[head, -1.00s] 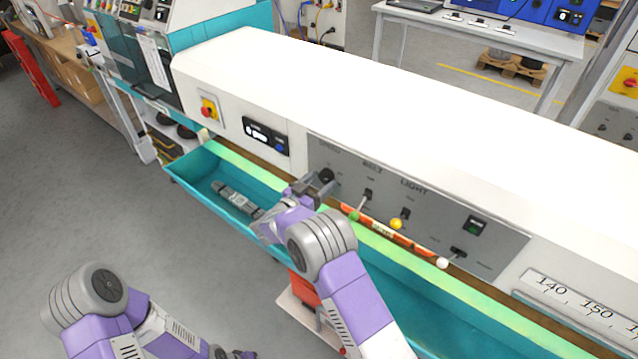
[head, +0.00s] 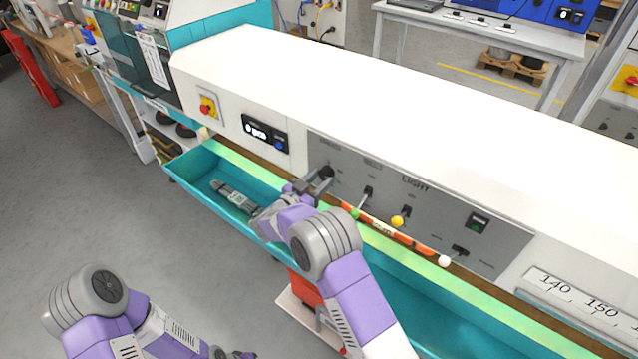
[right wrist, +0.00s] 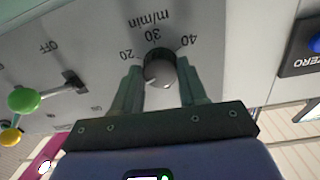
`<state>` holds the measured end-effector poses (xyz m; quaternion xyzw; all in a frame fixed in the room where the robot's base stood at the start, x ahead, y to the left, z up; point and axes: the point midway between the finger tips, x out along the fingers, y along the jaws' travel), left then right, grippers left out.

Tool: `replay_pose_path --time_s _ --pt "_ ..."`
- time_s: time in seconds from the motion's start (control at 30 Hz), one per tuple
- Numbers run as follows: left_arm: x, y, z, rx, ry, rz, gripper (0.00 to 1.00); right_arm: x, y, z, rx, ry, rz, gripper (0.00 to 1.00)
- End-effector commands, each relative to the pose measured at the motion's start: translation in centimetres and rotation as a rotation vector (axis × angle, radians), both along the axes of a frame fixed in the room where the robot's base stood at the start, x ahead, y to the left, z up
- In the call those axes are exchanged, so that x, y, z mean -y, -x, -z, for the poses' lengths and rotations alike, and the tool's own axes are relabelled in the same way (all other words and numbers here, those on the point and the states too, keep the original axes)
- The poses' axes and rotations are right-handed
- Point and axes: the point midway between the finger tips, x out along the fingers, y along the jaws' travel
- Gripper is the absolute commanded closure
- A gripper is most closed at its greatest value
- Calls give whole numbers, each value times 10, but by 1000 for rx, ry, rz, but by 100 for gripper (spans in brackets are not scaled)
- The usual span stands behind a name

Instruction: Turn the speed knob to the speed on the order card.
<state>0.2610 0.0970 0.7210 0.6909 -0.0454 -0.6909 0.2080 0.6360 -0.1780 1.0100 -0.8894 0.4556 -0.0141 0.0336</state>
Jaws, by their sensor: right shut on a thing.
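The speed knob (head: 327,173) is a dark round knob at the left end of the grey control panel. In the right wrist view the knob (right wrist: 160,69) sits below an upside-down scale marked 20, 30 and 40 m/min. My right gripper (head: 316,183) is shut on it, with one finger on each side, also in the right wrist view (right wrist: 160,84). I cannot make out its pointer setting for certain. My left gripper (head: 238,354) shows only partly at the bottom edge; its jaws are unclear. A white printed sheet (head: 153,60) hangs at the upper left, too small to read.
Levers with green (head: 355,213), yellow (head: 397,221) and white (head: 444,261) balls stick out right of the knob. A counter display (head: 264,133) and a red-yellow switch (head: 207,107) are to its left.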

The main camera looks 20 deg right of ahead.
Motion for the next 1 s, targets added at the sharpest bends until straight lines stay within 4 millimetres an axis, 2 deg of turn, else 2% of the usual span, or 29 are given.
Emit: replay_pose_path --time_s 0.03,0.6,1.0 --pt "0 0 8 0 0 0 57 0 0 4 29 -25 1 88" --pt "0 0 62 0 0 0 57 -1 -1 3 443 -346 1 88" --pt "0 0 89 0 0 0 57 -1 -1 1 645 -505 1 88"
